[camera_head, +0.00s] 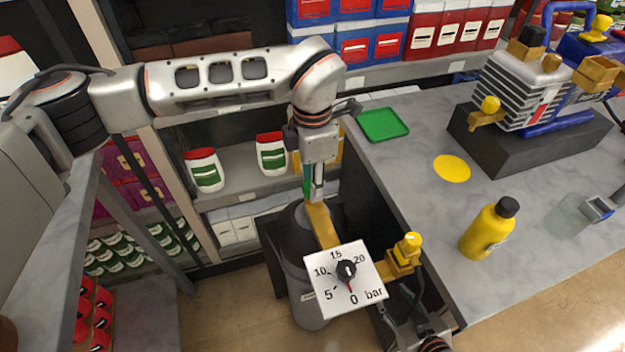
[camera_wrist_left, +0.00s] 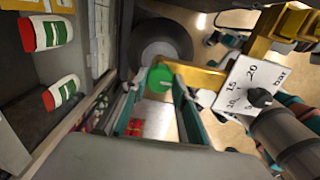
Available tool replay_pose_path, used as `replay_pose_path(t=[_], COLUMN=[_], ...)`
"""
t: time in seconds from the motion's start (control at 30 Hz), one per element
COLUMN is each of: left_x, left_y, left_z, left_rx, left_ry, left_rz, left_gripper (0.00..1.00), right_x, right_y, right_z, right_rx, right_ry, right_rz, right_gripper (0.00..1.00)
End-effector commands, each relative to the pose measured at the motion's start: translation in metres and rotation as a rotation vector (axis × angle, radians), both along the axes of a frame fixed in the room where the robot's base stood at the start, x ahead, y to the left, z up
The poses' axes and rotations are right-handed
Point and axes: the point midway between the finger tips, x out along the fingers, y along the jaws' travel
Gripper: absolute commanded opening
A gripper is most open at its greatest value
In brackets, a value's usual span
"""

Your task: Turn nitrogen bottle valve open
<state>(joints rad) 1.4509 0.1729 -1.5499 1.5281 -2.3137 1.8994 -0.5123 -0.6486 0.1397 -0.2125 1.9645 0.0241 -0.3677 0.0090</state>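The dark grey nitrogen bottle (camera_head: 297,270) stands on the floor beside the counter, with a yellow fitting (camera_head: 321,226) on top. Its round green valve knob (camera_wrist_left: 160,78) shows in the left wrist view, at the tips of my left gripper (camera_wrist_left: 157,86). The fingers are apart, one on each side of the knob; I cannot tell whether they touch it. In the head view my left gripper (camera_head: 313,188) points down over the bottle. A white gauge (camera_head: 345,280) has its red pointer near 0 bar. My right gripper (camera_head: 400,290) looks open, low beside the yellow valve (camera_head: 404,254).
The grey counter (camera_head: 400,175) at right holds a green square (camera_head: 383,124), a yellow disc (camera_head: 452,168), a yellow bottle (camera_head: 487,230) and the vacuum pump (camera_head: 525,95). Shelves with white-green containers (camera_head: 205,170) stand behind my left arm.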

Motion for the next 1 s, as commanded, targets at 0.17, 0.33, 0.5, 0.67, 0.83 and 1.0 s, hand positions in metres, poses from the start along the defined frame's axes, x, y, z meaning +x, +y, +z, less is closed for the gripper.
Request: replay_pose_path(t=[0.17, 0.33, 0.5, 0.67, 0.83, 1.0], left_x=[0.0000, 0.0002, 0.0002, 0.0002, 0.0004, 0.0001], left_y=[0.0000, 0.0001, 0.0002, 0.0001, 0.0001, 0.0000], left_z=[0.0001, 0.0000, 0.0002, 0.0001, 0.0001, 0.0001], left_rx=[0.000, 0.000, 0.000, 0.000, 0.000, 0.000], left_ry=[0.000, -0.001, 0.000, -0.001, -0.001, 0.000], left_rz=[0.011, 0.062, 0.169, 0.307, 0.469, 0.631], left_gripper=[0.07, 0.07, 0.07, 0.07, 0.07, 0.07], right_x=[0.0001, 0.0000, -0.0006, -0.0015, -0.0023, -0.0026], right_y=[-0.0001, -0.0001, -0.0002, -0.0003, -0.0003, -0.0003], right_z=[0.0000, -0.0008, -0.0026, -0.0054, -0.0079, -0.0098], right_rx=[0.000, 0.000, -0.001, -0.001, -0.001, -0.001], right_ry=[0.000, 0.000, 0.002, 0.005, 0.008, 0.009], right_rz=[0.000, 0.000, 0.000, 0.000, 0.001, 0.000], right_gripper=[0.40, 0.40, 0.40, 0.40, 0.40, 0.40])
